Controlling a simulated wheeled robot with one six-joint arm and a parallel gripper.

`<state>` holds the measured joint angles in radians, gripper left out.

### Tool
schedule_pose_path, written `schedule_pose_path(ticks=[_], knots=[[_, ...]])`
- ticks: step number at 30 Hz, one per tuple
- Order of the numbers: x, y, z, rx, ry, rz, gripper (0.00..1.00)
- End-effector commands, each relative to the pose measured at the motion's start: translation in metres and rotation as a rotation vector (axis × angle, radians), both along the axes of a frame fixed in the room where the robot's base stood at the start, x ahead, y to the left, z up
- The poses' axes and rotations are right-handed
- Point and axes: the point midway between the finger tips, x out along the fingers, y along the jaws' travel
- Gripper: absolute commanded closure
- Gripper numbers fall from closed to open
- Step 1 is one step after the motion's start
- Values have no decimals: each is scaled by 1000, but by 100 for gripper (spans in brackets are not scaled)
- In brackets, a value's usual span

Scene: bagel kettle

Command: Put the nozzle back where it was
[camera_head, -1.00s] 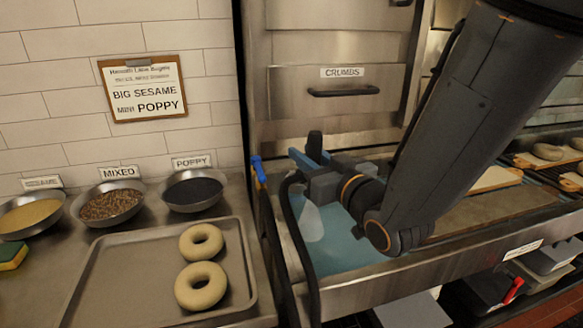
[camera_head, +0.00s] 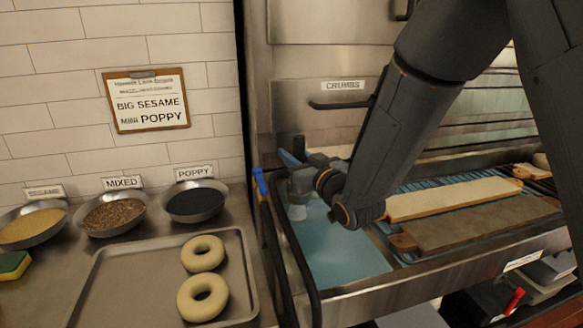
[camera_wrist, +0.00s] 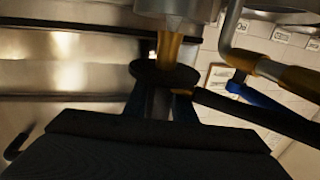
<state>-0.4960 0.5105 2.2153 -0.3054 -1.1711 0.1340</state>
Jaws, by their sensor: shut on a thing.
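My gripper (camera_head: 296,172) is shut on the nozzle, above the left end of the blue-bottomed basin. The dark top of the nozzle (camera_head: 299,146) sticks up between the jaws. In the wrist view the nozzle (camera_wrist: 165,76) is a dark round piece between the fingers (camera_wrist: 158,106), with a dark hose or handle running right from it. A small pale patch shows below the gripper in the head view. A blue hook-like piece (camera_head: 259,178) stands just left of the gripper, apart from it; a blue piece (camera_wrist: 240,88) also shows in the wrist view.
A black hose (camera_head: 274,235) hangs along the basin's left edge. Boards (camera_head: 455,198) lie on the rack to the right. A tray (camera_head: 130,275) with two bagels (camera_head: 203,254) and bowls of sesame, mixed and poppy (camera_head: 195,203) stand on the left counter. A drawer marked CRUMBS (camera_head: 343,86) is behind.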

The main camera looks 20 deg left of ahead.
Motion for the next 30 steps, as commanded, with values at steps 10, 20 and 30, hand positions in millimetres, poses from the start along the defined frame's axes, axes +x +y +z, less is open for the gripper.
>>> schedule_pose_path(ticks=[10, 20, 30], knots=[[0, 0, -33, -1, 1, 0, 100], [3, 2, -43, 1, -2, 0, 100], [4, 2, -47, 1, -2, 0, 100]])
